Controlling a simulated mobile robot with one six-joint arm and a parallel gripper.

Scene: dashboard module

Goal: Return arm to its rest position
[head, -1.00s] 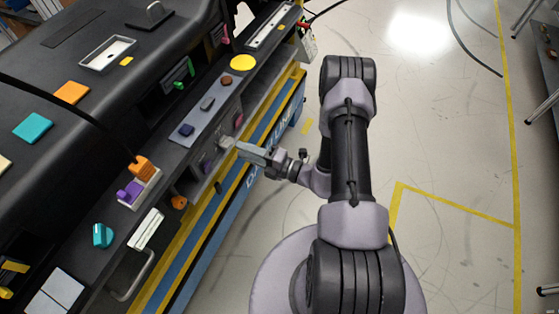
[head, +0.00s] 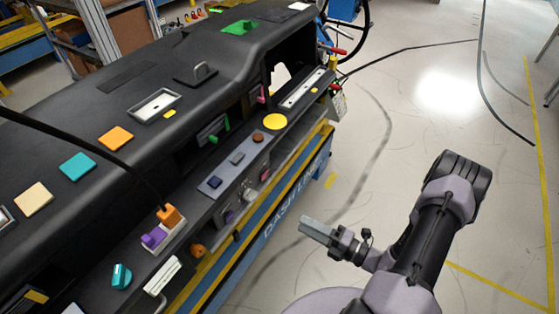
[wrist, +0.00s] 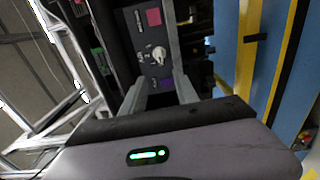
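My gripper (head: 304,225) is in the air over the floor, to the right of the dashboard module (head: 215,60) and apart from it. It points left toward the module's front. In the wrist view, my gripper (wrist: 156,62) shows its two grey fingers with a gap between them and nothing held. Through that gap I see a white knob (wrist: 158,56) on the dark control panel, some way off. My arm rises and bends at the right of the head view.
The module's front edge has a yellow and blue rail (head: 262,232). Its panel carries several small coloured parts, including a yellow disc (head: 275,121) and an orange block (head: 168,214). The floor (head: 400,110) right of the module is largely clear, with cables lying farther back.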

